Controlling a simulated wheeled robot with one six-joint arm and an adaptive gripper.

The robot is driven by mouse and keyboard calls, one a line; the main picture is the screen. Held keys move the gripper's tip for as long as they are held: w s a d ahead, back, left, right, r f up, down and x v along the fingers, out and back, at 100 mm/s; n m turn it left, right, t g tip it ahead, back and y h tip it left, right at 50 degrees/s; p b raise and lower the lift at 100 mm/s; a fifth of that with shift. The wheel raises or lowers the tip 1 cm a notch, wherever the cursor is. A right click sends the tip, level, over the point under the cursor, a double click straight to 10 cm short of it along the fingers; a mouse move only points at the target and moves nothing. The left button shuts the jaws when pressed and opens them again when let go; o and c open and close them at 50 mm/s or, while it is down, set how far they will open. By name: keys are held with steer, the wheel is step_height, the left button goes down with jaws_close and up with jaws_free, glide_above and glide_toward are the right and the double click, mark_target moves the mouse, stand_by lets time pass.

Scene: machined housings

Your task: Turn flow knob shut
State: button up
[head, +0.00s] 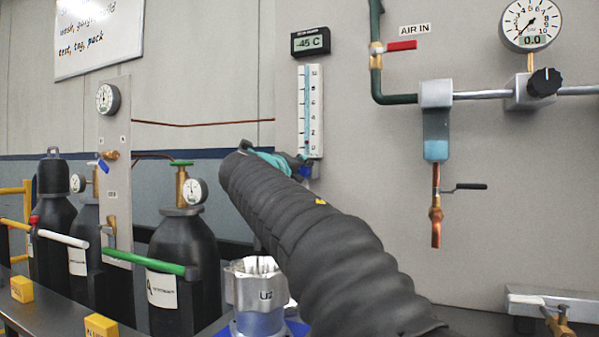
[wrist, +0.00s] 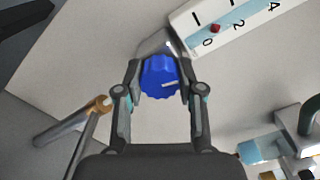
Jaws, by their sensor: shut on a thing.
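The blue flow knob (wrist: 160,78) sits at the foot of the white flow meter (wrist: 225,25), on the grey panel. A white mark shows low on the right of the knob's face. My gripper (wrist: 160,72) has one finger on each side of the knob and is shut on it. The red float (wrist: 215,28) stands between the 0 and 2 marks. In the head view the flow meter (head: 311,110) stands upright, and a bit of the blue knob (head: 306,172) shows below it. My arm hides most of my gripper (head: 296,166) there.
A red-handled AIR IN valve (head: 402,45), a pressure gauge (head: 531,22) and a black knob (head: 544,82) are on the right. Gas cylinders (head: 182,255) stand at left. A metal housing (head: 258,285) is below my arm. A copper pipe (wrist: 72,122) is left of my gripper.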

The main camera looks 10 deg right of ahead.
stand_by(0.4)
steer(key=o, duration=1.1)
steer(key=shift+o, duration=0.2)
steer(key=shift+s+a, duration=0.1)
steer(key=v, duration=1.1)
steer(key=shift+s+a, duration=0.2)
steer(key=shift+s, duration=0.1)
